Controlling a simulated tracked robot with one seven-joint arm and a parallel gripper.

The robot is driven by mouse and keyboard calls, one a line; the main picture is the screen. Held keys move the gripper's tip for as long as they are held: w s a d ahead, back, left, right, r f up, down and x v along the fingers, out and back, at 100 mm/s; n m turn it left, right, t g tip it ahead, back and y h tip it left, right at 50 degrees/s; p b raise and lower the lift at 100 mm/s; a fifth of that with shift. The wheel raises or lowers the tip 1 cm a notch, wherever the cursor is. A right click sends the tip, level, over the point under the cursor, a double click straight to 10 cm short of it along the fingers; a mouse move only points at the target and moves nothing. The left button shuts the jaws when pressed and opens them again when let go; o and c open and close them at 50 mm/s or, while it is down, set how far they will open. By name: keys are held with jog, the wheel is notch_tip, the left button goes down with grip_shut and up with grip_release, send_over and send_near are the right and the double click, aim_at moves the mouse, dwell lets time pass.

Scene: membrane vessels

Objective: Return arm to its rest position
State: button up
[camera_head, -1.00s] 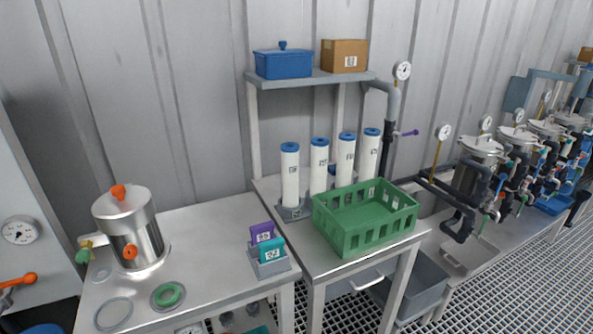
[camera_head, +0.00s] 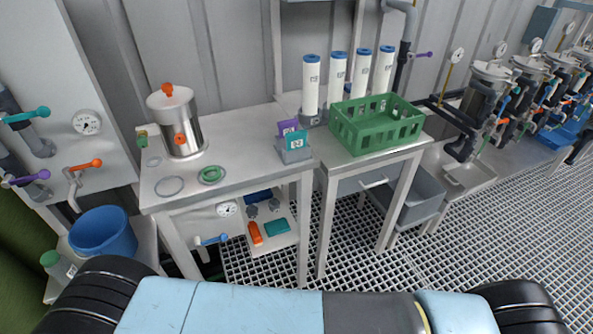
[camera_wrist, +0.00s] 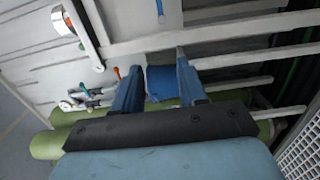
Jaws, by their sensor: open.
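My gripper (camera_wrist: 156,78) shows in the wrist view with its two blue fingers apart and nothing between them. Beyond the fingers are pale rails and a blue bucket (camera_wrist: 162,84), at a distance I cannot judge. In the head view my arm (camera_head: 255,309) lies across the bottom of the picture, light blue with a dark section. The fingers are not visible in the head view.
A steel bench holds a metal vessel (camera_head: 174,122), a green ring (camera_head: 211,174) and a card holder (camera_head: 294,152). A green crate (camera_head: 376,126) and several white cartridges stand to the right. A blue bucket (camera_head: 103,232) is at left. Grating floor (camera_head: 520,215) is clear at right.

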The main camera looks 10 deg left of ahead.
jog(key=w+d+r+m+t+h, duration=0.25)
jog(key=w+r+m+h, duration=0.55)
jog(key=w+r, duration=0.9)
jog(key=w+d+r+m+g+h, duration=0.55)
jog(key=w+d+r+h, duration=0.55)
jog(key=w+d+r, duration=0.35)
jog(key=w+d+r+m+g, duration=0.1)
jog(key=d+r+m+g, duration=0.35)
jog(key=d, duration=0.65)
jog(key=w+d+r+m+g, duration=0.1)
jog(key=d+r+g, duration=0.5)
jog(key=d, duration=0.4)
jog(key=s+d+r+m+t+y, duration=0.4)
jog(key=s+d+r+m+y, duration=0.1)
jog(key=s+d+r+y, duration=0.4)
jog(key=s+d+r, duration=0.2)
jog(key=d+r, duration=0.2)
jog(key=d, duration=0.1)
jog(key=shift+s+m, duration=0.3)
